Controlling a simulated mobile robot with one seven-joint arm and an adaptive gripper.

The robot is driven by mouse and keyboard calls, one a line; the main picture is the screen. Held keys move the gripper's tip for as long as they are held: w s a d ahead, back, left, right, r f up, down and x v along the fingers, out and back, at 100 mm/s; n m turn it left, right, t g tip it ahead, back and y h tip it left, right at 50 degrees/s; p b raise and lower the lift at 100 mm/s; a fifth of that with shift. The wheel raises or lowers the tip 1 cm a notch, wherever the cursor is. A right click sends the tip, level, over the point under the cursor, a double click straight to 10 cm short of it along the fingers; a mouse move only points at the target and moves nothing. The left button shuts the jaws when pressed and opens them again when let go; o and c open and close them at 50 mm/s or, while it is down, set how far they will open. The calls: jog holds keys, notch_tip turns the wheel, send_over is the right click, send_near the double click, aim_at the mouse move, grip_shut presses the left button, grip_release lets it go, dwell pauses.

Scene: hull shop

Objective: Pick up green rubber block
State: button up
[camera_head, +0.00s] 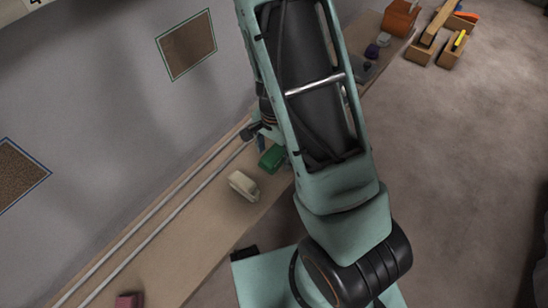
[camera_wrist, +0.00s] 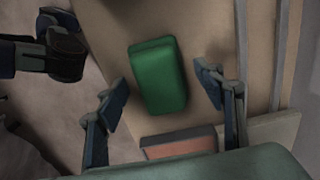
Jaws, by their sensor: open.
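The green rubber block (camera_wrist: 157,76) lies on the wooden bench (camera_wrist: 113,28) in the wrist view, a rounded rectangular block. My gripper (camera_wrist: 163,92) is open, with one blue finger to the left of the block and one to the right. Both fingers look apart from it, and nothing is held. In the head view the green block (camera_head: 271,158) shows beside my arm, near the rails. There the gripper is mostly hidden behind my arm.
A cream block (camera_head: 243,185) sits close to the green one. A reddish block (camera_head: 129,301) lies farther down the bench. Two pale rails (camera_head: 160,225) run along the wall side. Wooden crates (camera_head: 428,42) stand on the floor at upper right.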

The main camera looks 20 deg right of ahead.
jog(key=c, duration=1.3)
jog(key=shift+r, duration=0.1)
